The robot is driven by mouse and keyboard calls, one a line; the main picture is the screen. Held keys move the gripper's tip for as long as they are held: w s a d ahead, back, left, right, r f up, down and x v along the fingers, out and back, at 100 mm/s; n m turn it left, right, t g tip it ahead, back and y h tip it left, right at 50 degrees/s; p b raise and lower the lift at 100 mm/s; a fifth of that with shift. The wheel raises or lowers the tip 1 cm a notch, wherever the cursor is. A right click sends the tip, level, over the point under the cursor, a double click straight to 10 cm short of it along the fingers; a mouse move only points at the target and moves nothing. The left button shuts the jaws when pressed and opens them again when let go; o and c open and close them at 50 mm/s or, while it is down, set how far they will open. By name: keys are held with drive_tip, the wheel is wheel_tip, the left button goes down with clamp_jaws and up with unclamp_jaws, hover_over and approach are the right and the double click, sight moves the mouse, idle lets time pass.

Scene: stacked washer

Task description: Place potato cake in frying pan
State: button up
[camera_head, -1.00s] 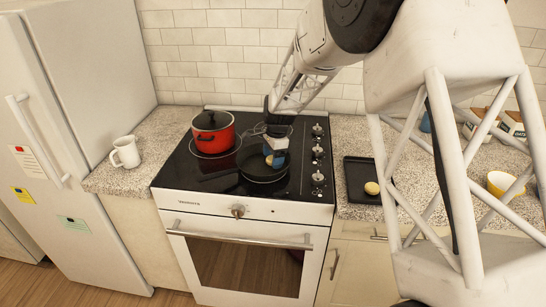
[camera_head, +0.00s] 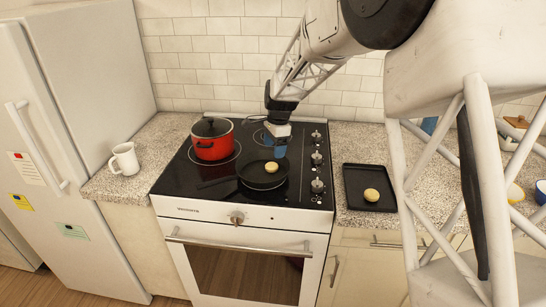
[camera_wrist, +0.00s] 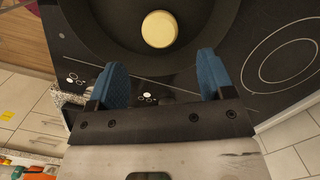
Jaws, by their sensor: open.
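A round yellow potato cake (camera_head: 271,167) lies in the black frying pan (camera_head: 256,182) on the stove, towards the pan's back right. In the wrist view the potato cake (camera_wrist: 159,29) rests on the dark floor of the pan (camera_wrist: 110,22). My gripper (camera_head: 279,150) hangs above the pan's back right edge. In the wrist view my gripper (camera_wrist: 163,75) has its two blue fingers spread wide, with nothing between them; the cake is beyond the fingertips. A second similar yellow cake (camera_head: 371,195) lies on a black tray (camera_head: 358,176) right of the stove.
A red pot (camera_head: 213,147) with a black lid stands on the stove's back left. A white mug (camera_head: 125,159) is on the left counter. Stove knobs (camera_head: 317,160) line the right side of the cooktop. Bowls and a canister stand at the far right, partly behind my arm.

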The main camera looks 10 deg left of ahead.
sight(276, 164)
drive_tip(key=shift+w+d+r, duration=0.1)
drive_tip(key=shift+d+r, duration=0.05)
drive_tip(key=shift+r, duration=1.1)
drive_tip(key=shift+w+d+r, duration=0.1)
drive_tip(key=shift+r, duration=1.15)
drive_tip(key=shift+s+d+r, duration=0.1)
drive_tip(key=s+d+r+n+t, duration=0.1)
drive_tip(key=s+d+r+n, duration=0.1)
drive_tip(key=s+d+r, duration=0.35)
drive_tip(key=s+d+r+n, duration=0.2)
drive_tip(key=s+d, duration=0.4)
drive_tip(key=s, duration=0.3)
drive_tip(key=s+d+r+n+t, duration=0.1)
drive_tip(key=s+d+r+n, duration=0.15)
drive_tip(key=s+d, duration=0.45)
drive_tip(key=s+d+f+n, duration=0.1)
drive_tip(key=s+d, duration=0.2)
drive_tip(key=s, duration=0.5)
drive_tip(key=s+d+f+n+t+h, duration=0.1)
drive_tip(key=s+d+n, duration=0.1)
drive_tip(key=s, duration=0.7)
drive_tip(key=s+d+n, duration=0.2)
drive_tip(key=s+d, duration=0.2)
drive_tip(key=s, duration=0.4)
drive_tip(key=shift+s+f, duration=0.2)
drive_tip(key=shift+f, duration=0.2)
